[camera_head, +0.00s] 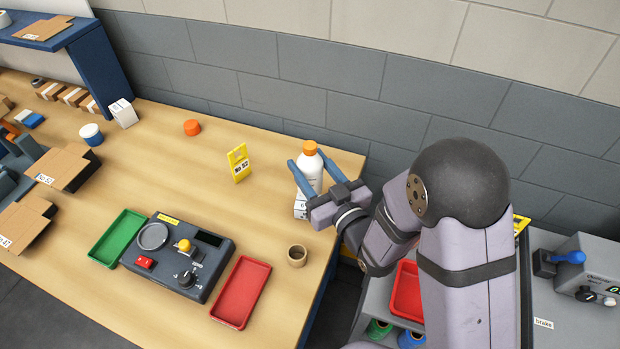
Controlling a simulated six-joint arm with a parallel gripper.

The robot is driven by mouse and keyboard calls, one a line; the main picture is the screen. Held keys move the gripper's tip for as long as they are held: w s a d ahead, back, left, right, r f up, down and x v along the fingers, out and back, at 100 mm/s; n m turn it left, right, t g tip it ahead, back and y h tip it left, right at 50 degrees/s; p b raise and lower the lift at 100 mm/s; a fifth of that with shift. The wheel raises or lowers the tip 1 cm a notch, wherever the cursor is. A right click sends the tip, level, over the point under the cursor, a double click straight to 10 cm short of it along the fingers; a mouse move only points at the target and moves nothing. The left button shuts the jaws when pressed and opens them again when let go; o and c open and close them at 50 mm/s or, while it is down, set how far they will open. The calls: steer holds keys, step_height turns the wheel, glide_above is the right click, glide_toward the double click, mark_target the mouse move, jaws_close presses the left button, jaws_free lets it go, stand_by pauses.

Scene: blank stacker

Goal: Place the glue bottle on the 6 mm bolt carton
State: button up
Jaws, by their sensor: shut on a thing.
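The white glue bottle (311,171) with an orange cap stands upright near the right end of the wooden bench. My gripper (306,170) is shut on the bottle, with its blue fingers on either side of it. A small white carton with a printed mark (300,206) shows directly below the bottle, partly hidden by my gripper. I cannot tell whether the bottle's base touches the carton. Another white carton (122,113) stands at the back left of the bench; its print is too small to read.
A yellow sign (238,163) stands left of the bottle, and a brown cup (297,256) stands in front. A control box (178,258) sits between a green tray (119,238) and a red tray (241,292). An orange lid (192,127) lies at the back. The bench's right edge is close.

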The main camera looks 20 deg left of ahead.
mark_target(316, 188)
steer(key=shift+f, duration=0.5)
steer(key=shift+f, duration=0.1)
steer(key=shift+f+p, duration=0.35)
steer(key=shift+f, duration=1.4)
steer(key=shift+f, duration=0.2)
steer(key=o, duration=1.3)
steer(key=shift+o, duration=0.2)
steer(key=shift+r, duration=0.15)
steer(key=b+v, duration=0.1)
steer(key=v, duration=0.4)
steer(key=shift+s+d, duration=0.2)
steer(key=shift+d, duration=0.05)
steer(key=shift+p+v, duration=0.5)
steer(key=shift+v, duration=0.5)
